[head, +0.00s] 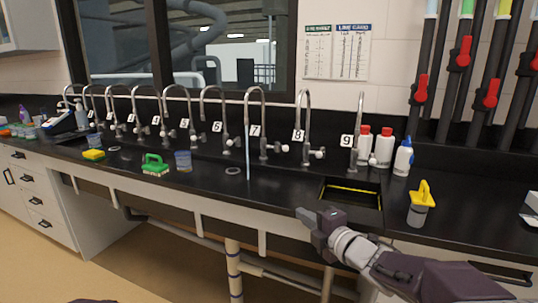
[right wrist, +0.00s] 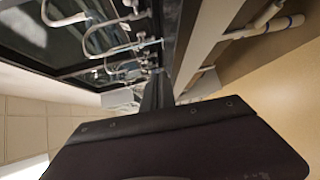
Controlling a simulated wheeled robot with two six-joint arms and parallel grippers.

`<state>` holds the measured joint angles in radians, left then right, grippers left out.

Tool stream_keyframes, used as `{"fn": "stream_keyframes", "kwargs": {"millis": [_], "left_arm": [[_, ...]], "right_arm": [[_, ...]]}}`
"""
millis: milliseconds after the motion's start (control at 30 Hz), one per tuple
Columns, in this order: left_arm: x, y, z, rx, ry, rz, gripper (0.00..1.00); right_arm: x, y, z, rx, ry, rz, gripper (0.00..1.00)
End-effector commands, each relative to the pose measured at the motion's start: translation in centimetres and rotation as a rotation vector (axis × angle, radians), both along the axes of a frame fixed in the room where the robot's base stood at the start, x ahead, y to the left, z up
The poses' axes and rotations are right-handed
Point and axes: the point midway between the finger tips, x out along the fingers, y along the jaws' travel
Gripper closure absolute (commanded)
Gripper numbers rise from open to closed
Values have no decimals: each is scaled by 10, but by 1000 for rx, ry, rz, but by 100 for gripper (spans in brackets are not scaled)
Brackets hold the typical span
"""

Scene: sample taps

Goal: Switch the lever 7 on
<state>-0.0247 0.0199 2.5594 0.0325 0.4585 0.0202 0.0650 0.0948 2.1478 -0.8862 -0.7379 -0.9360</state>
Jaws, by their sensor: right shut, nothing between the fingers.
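The tap labelled 7 (head: 263,120) stands in the row of taps at the back of the black counter. Its small lever with a pale end (head: 282,148) sticks out to the right of its base. A thin pale-blue stream (head: 248,158) runs down from its spout to the counter. My right gripper (head: 302,213) is shut and empty, in front of the counter's front edge, to the right of tap 7 and well apart from it. In the right wrist view its dark fingers (right wrist: 157,92) point toward blurred, sideways taps. My left gripper is out of the head view.
Tap 8 (head: 305,120) and tap 9 (head: 358,130) stand to the right. A sink (head: 350,190) opens in front of tap 9. The counter before tap 7 is mostly clear.

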Motion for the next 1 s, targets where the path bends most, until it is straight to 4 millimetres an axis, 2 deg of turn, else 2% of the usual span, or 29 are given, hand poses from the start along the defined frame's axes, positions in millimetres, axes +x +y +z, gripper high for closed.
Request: {"fn": "stream_keyframes", "kwargs": {"millis": [167, 267, 367, 467, 500, 600, 700, 833, 867, 900, 1000], "left_arm": [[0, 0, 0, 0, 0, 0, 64], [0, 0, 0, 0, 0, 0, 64], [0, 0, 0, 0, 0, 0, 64], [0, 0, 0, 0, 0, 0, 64], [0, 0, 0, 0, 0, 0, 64], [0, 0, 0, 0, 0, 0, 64], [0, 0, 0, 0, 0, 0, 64], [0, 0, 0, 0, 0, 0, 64], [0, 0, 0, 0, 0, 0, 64], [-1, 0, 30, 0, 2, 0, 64], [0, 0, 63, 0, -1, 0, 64]], "right_arm": [[-11, -26, -52, 156, 243, -204, 100], [-25, -43, -89, 260, 404, -346, 100], [-49, -61, -129, 373, 580, -506, 100], [-86, -76, -173, 501, 775, -703, 100], [-104, -81, -190, 554, 854, -789, 100], [-153, -90, -227, 683, 1040, -1012, 100], [-202, -92, -253, 798, 1202, -1234, 100], [-264, -85, -270, 949, 1380, -1561, 100], [-270, -85, -270, 991, 1385, -1624, 100], [-267, -86, -240, 986, 1379, -1609, 100], [-266, -86, -207, 982, 1378, -1603, 100]]}}
